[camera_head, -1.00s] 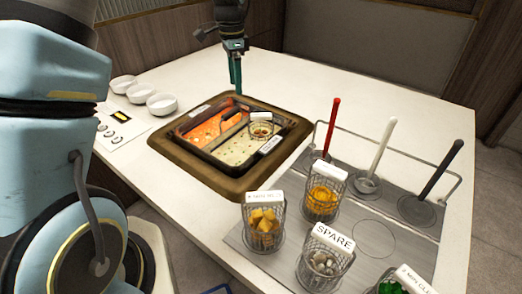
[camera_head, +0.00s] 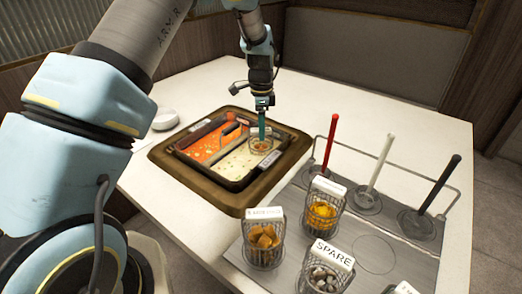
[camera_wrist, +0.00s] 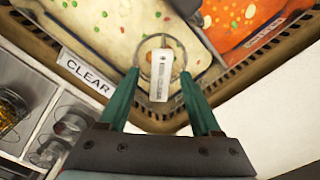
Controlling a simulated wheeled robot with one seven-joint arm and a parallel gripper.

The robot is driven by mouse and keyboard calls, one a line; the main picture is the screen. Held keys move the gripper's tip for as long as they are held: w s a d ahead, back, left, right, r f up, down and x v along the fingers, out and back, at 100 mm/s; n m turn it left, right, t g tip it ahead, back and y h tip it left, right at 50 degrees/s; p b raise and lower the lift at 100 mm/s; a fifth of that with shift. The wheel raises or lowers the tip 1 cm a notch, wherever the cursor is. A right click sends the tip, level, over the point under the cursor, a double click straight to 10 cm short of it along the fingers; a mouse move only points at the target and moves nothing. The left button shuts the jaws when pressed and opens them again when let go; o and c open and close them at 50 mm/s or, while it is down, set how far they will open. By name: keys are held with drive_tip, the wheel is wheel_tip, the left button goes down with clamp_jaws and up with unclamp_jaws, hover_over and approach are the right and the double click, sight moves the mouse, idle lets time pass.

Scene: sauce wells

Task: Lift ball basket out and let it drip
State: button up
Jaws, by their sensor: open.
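The ball basket (camera_head: 262,146) sits in the pale soup well (camera_head: 236,165), the compartment by the CLEAR label. In the wrist view its round wire rim and its upright white tag (camera_wrist: 159,88) show between my fingers. My gripper (camera_head: 262,135) is over the basket, pointing down, with its green fingers open. In the wrist view the fingers (camera_wrist: 160,100) stand on either side of the tag, apart from it. Whether the basket's contents touch the broth is too small to tell. The red soup well (camera_head: 205,142) lies to the left, behind a divider.
A brown frame (camera_head: 200,197) surrounds the wells. To the right, a grey rack plate (camera_head: 300,225) holds several labelled baskets, including SPARE (camera_head: 325,268), and red, white and black (camera_head: 440,185) upright ladles. A white bowl (camera_head: 165,119) stands at left. The far counter (camera_head: 330,95) is clear.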

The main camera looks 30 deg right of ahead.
drive_tip(key=shift+f, duration=0.75)
drive_tip(key=shift+c, duration=0.3)
clamp_jaws()
